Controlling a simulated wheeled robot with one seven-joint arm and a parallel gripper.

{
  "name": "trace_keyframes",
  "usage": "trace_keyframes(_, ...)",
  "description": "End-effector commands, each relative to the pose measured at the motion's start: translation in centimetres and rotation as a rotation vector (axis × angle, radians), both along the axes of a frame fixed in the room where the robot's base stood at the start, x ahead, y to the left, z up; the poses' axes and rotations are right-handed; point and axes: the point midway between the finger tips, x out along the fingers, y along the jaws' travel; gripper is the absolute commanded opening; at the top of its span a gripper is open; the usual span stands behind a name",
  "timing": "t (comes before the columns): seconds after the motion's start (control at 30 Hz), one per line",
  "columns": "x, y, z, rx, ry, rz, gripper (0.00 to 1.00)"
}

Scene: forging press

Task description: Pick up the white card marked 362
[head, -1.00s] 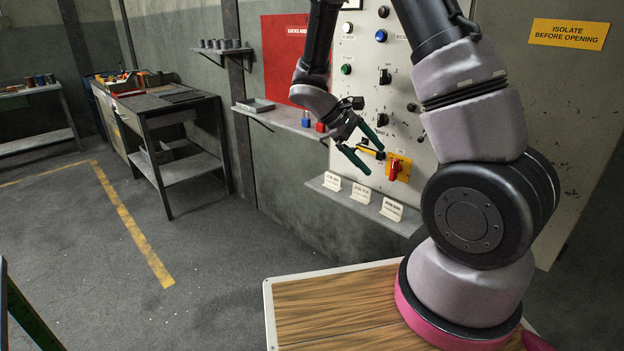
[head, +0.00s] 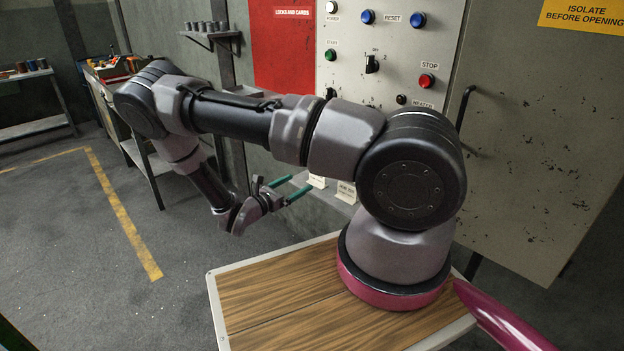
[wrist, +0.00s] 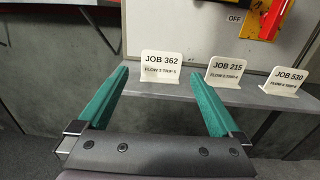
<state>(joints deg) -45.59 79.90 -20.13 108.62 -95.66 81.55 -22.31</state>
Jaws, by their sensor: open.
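The white card marked JOB 362 (wrist: 161,66) stands upright on a narrow grey shelf (wrist: 215,97), at the left of a row of three cards. In the head view the leftmost white card (head: 317,181) matches it by its place; its print is too small to read. My gripper (wrist: 159,75) is open and empty, its two green fingers pointing at the shelf. In the wrist view the card shows between the fingertips, and the fingers appear short of it. In the head view my gripper (head: 300,184) is just left of the cards.
Cards JOB 215 (wrist: 224,72) and JOB 530 (wrist: 284,80) stand to the right on the shelf. A panel with buttons (head: 390,50) rises behind; part of a red and yellow switch (wrist: 262,18) shows above the cards. My arm hides part of the shelf in the head view.

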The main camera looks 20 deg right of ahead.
Motion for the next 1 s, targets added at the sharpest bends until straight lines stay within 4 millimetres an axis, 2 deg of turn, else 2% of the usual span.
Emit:
trace_keyframes(0.2, 1.2, -3.3, 0.1, 0.0, 0.0, -0.007, 1.0)
trace_keyframes(0.43, 2.1, -5.6, 0.2, 0.001, -0.001, -0.007, 1.0)
trace_keyframes(0.63, 3.1, -8.5, 0.4, 0.003, -0.001, -0.008, 1.0)
trace_keyframes(0.77, 3.5, -9.4, 0.4, 0.003, -0.001, -0.005, 1.0)
trace_keyframes(1.0, 3.6, -9.4, 0.4, 0.003, -0.001, -0.004, 1.0)
